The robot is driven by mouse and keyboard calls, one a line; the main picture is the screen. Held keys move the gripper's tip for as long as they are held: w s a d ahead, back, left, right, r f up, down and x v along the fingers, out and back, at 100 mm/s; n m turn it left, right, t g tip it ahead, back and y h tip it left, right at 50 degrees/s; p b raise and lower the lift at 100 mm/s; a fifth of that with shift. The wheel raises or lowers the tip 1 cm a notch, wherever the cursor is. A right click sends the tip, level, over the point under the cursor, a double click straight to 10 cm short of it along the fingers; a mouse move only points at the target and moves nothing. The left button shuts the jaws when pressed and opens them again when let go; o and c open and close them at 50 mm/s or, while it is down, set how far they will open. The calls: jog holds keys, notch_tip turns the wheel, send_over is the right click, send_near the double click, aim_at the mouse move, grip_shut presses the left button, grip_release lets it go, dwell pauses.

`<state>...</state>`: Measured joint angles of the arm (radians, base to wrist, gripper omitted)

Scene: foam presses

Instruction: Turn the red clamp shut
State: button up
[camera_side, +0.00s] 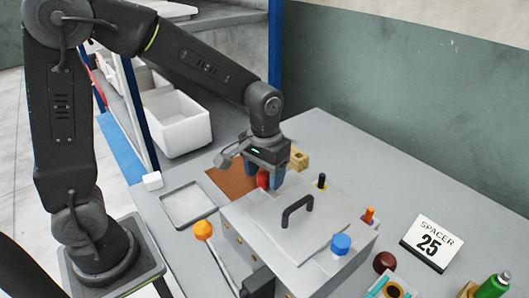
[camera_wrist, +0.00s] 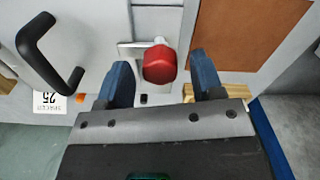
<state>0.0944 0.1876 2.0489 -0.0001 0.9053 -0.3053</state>
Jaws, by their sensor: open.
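The red clamp (camera_wrist: 160,64) shows a round red knob on a metal stem at the edge of the grey press lid. In the side view the red clamp (camera_side: 263,179) is at the lid's far left corner, partly hidden by my gripper. My gripper (camera_wrist: 158,75) is open, with one blue finger on each side of the red knob. A gap shows between the knob and each finger in the wrist view. My gripper also shows in the side view (camera_side: 264,180), pointing down at the knob. The grey press (camera_side: 262,228) has a black handle on its lid.
Other knobs stand around the press: an orange one (camera_side: 203,229), a blue one (camera_side: 341,243) and a black one (camera_side: 321,180). A "SPACER 25" sign (camera_side: 430,243) stands at right. An empty tray (camera_side: 188,205) lies left of the press. A wooden block (camera_side: 299,159) sits behind my gripper.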

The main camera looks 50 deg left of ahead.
aim_at(263, 175)
notch_tip(263, 175, up, 13)
dwell(0.3)
jog(key=shift+s+r, duration=0.1)
jog(key=shift+r, duration=0.05)
jog(key=s+a+f+m+t, duration=0.2)
jog(key=s+t, duration=0.3)
jog(key=s, duration=0.9)
jog(key=shift+s+a+f+t, duration=0.15)
jog(key=shift+s+a+t, duration=0.15)
jog(key=shift+a, duration=0.35)
jog(key=shift+w, duration=0.1)
